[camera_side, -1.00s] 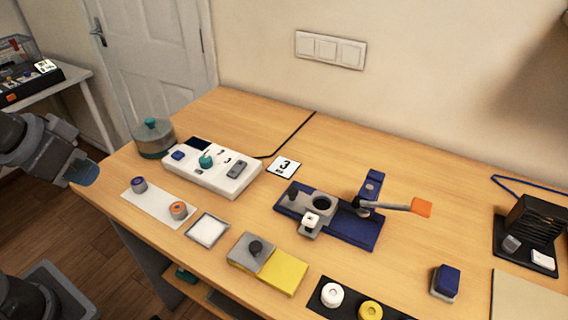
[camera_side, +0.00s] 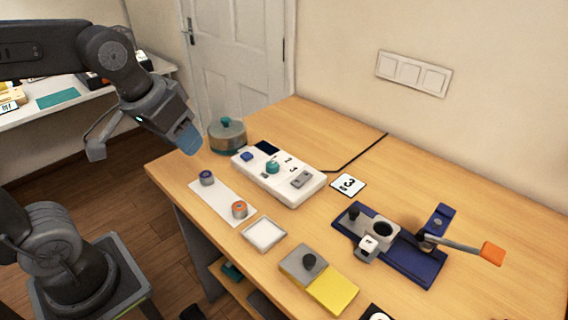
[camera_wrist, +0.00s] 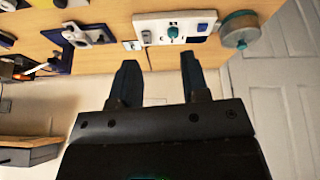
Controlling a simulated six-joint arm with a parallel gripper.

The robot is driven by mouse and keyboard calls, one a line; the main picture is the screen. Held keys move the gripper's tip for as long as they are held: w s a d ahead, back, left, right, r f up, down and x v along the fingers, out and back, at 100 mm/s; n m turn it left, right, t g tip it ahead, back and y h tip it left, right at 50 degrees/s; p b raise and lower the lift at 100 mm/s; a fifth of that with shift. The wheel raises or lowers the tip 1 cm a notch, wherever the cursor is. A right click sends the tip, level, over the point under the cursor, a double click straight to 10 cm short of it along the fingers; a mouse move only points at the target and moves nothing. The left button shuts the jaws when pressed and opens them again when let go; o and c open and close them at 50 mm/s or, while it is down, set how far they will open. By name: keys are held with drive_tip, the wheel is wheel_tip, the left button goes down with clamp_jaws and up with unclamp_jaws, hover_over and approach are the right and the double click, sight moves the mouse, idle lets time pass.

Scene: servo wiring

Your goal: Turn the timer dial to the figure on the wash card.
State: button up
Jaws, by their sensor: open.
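The teal timer dial (camera_side: 272,167) sits on a white panel (camera_side: 300,196) with printed figures, a blue button and a grey switch. Its pointing direction is too small to read. The wash card (camera_side: 348,185) lies flat right of the panel and shows a 3. In the wrist view the dial (camera_wrist: 172,32) and panel (camera_wrist: 150,38) appear beyond my fingers, with the card (camera_wrist: 132,45) beside the panel. My gripper (camera_side: 187,138) is in the air left of the table, apart from the dial. In the wrist view my gripper (camera_wrist: 160,65) is open and empty.
A round glass pot with a teal knob (camera_side: 227,136) stands just left of the panel. In front lie a white strip with two knobs (camera_side: 222,200), a white tray (camera_side: 264,234) and a grey-yellow block (camera_side: 330,288). A blue fixture with an orange-tipped lever (camera_side: 410,262) is at right.

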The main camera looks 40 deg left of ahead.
drive_tip(key=o, duration=0.3)
drive_tip(key=w+a+n+g, duration=0.1)
drive_tip(key=w+n, duration=0.3)
drive_tip(key=w, duration=0.8)
drive_tip(key=shift+w+a+g, duration=0.25)
drive_tip(key=shift+w+g, duration=0.1)
drive_tip(key=shift+g, duration=0.45)
drive_tip(key=n+g, duration=0.2)
drive_tip(key=n, duration=0.2)
hover_over(272, 163)
wheel_tip(272, 163, down, 7)
wheel_tip(272, 163, down, 13)
drive_tip(key=shift+f, duration=0.15)
drive_tip(key=c, duration=0.9)
